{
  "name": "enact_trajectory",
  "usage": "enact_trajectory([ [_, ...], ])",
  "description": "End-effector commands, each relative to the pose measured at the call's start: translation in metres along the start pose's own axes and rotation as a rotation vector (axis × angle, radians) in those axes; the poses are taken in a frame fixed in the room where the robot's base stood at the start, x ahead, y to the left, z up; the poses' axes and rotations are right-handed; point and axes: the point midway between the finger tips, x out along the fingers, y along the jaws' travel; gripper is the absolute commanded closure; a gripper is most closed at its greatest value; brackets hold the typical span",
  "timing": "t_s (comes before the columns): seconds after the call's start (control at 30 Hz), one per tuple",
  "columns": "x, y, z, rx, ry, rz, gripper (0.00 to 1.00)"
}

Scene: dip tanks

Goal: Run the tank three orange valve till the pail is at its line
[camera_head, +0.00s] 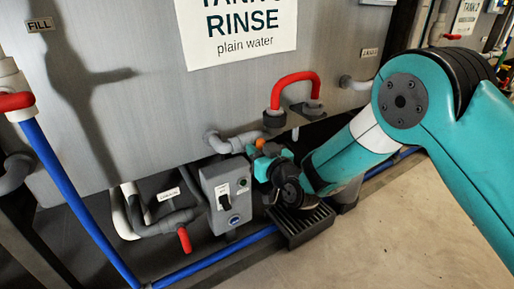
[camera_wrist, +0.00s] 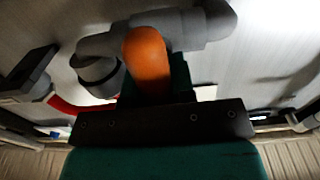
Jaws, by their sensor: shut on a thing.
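The orange valve handle (camera_head: 258,143) sits on a grey pipe outlet (camera_head: 232,142) low on the tank front. It fills the upper middle of the wrist view (camera_wrist: 147,60), against its grey valve body (camera_wrist: 205,30). My gripper (camera_head: 264,153) is at the handle and shut on it, reaching in from the right. In the wrist view the dark gripper bar crosses just below the handle. I can make out no pail or fill line in either view. My arm covers part of the area below the valve.
The tank's sign (camera_head: 238,28) reads rinse, plain water. A red curved handle (camera_head: 297,86) stands just above right. A grey switch box (camera_head: 225,198) is close left of my gripper. A dark grate (camera_head: 301,228) lies below. Blue pipe (camera_head: 75,195) runs along the left.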

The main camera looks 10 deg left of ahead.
Motion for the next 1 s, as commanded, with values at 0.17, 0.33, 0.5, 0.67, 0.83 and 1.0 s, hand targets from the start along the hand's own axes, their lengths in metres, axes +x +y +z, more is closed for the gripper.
enact_trajectory([
  [0.17, 0.0004, -0.0007, -0.0004, 0.022, 0.001, -0.002, 1.0],
  [0.33, 0.0004, -0.0007, -0.0003, 0.026, 0.001, -0.002, 1.0],
  [0.5, 0.0004, -0.0007, -0.0003, 0.026, 0.001, -0.002, 1.0],
  [0.67, 0.0002, -0.0003, -0.0003, 0.024, 0.001, -0.001, 0.51],
  [0.83, 0.0, 0.0004, -0.0002, 0.022, 0.001, 0.0, 0.51],
  [1.0, -0.0064, 0.0009, 0.0, 0.022, 0.0, -0.001, 0.51],
])
